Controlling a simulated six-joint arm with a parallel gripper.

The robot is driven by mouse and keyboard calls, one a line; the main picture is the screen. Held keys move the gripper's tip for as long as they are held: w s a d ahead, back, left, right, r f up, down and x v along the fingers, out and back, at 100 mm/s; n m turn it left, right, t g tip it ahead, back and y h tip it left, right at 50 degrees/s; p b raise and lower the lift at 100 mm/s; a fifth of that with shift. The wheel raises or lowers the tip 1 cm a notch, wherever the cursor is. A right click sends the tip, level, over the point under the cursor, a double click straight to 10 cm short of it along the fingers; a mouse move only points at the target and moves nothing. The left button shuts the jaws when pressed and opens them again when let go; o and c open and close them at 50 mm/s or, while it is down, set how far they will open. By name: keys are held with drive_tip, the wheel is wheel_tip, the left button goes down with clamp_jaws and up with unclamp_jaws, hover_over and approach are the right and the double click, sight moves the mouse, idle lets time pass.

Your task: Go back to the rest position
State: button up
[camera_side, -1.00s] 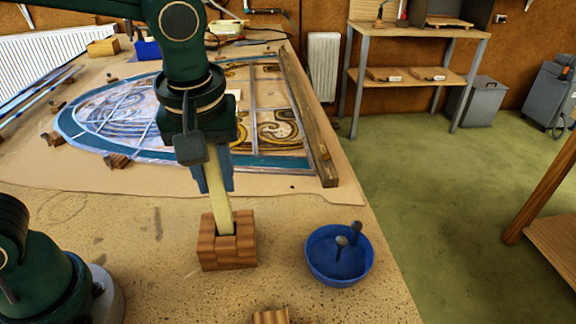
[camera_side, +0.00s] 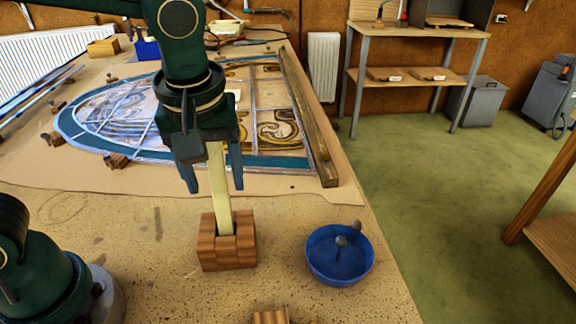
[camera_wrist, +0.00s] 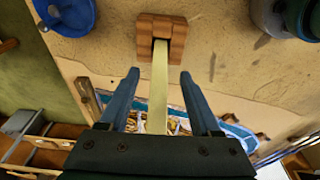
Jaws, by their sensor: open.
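My gripper (camera_side: 211,184) is open, its two blue fingers pointing down on either side of a pale flat strip (camera_side: 220,190). The strip stands nearly upright, leaning slightly, with its lower end in the wooden block holder (camera_side: 228,254) on the bench. In the wrist view the strip (camera_wrist: 158,85) runs between the spread fingers (camera_wrist: 160,88), with a gap on each side, and ends in the wooden holder (camera_wrist: 172,28). The strip's upper end is hidden by my gripper.
A blue bowl (camera_side: 338,272) holding dark-headed nails stands right of the holder. The leaded panel (camera_side: 110,115) lies behind, edged by a wooden batten (camera_side: 305,110). A small wooden block (camera_side: 270,316) sits at the front edge. Bare bench surface (camera_side: 120,220) lies left of the holder.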

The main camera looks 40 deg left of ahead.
drive_tip(key=s+a+r+t, duration=0.2)
drive_tip(key=s+a+r, duration=0.2)
drive_tip(key=r, duration=0.2)
drive_tip(key=s+f+m+t+h, duration=0.1)
drive_tip(key=s+f+m+t, duration=0.1)
drive_tip(key=f+m, duration=0.3)
drive_tip(key=s+a+m, duration=0.1)
drive_tip(key=m, duration=0.3)
drive_tip(key=shift+s+h, duration=0.3)
drive_tip(key=shift+s, duration=0.1)
idle(0.9)
